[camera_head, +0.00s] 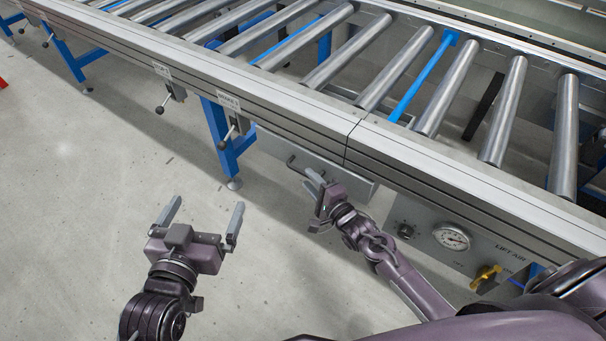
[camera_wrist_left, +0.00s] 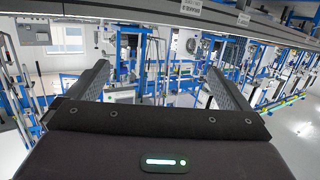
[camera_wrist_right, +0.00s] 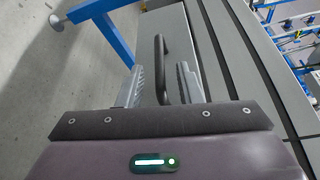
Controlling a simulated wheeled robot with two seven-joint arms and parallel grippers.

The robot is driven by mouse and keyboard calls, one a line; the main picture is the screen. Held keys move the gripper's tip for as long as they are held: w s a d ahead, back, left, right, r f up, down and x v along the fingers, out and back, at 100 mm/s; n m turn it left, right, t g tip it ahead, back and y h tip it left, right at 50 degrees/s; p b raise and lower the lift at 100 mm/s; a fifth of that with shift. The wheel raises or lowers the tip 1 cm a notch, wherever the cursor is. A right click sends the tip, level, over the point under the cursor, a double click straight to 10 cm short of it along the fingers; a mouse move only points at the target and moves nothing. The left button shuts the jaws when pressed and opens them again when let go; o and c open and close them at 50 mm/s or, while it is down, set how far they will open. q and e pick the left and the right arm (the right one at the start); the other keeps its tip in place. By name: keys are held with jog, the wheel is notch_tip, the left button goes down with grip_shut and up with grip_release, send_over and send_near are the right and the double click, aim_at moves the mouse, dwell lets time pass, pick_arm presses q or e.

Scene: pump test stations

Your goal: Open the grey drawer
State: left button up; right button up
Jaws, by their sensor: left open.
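The grey drawer (camera_head: 338,174) hangs under the conveyor's side rail, its front looking flush with the frame. Its dark bar handle (camera_head: 291,163) is on the front. My right gripper (camera_head: 315,180) is at the handle with its fingers apart. In the right wrist view the handle (camera_wrist_right: 160,60) shows between the two fingers, with a visible gap to each; I cannot tell how deep it lies between them. My left gripper (camera_head: 208,205) is open and empty over the floor, to the left of the drawer and away from it.
The roller conveyor (camera_head: 335,100) runs above the drawer. A blue leg (camera_head: 222,145) and small brake levers (camera_head: 228,132) are left of the drawer. A panel with a pressure gauge (camera_head: 451,237) and a yellow valve (camera_head: 486,276) is to the right. The floor in front is clear.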

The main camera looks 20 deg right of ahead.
aim_at(303, 173)
jog(key=b+x, duration=0.1)
jog(key=x, duration=0.3)
pick_arm(q)
notch_tip(303, 173, up, 11)
jog(key=t+h, duration=0.2)
jog(key=t, duration=0.3)
jog(key=shift+w+a, duration=0.3)
jog(key=shift+a, duration=0.05)
pick_arm(e)
jog(key=shift+w, duration=0.15)
grip_shut()
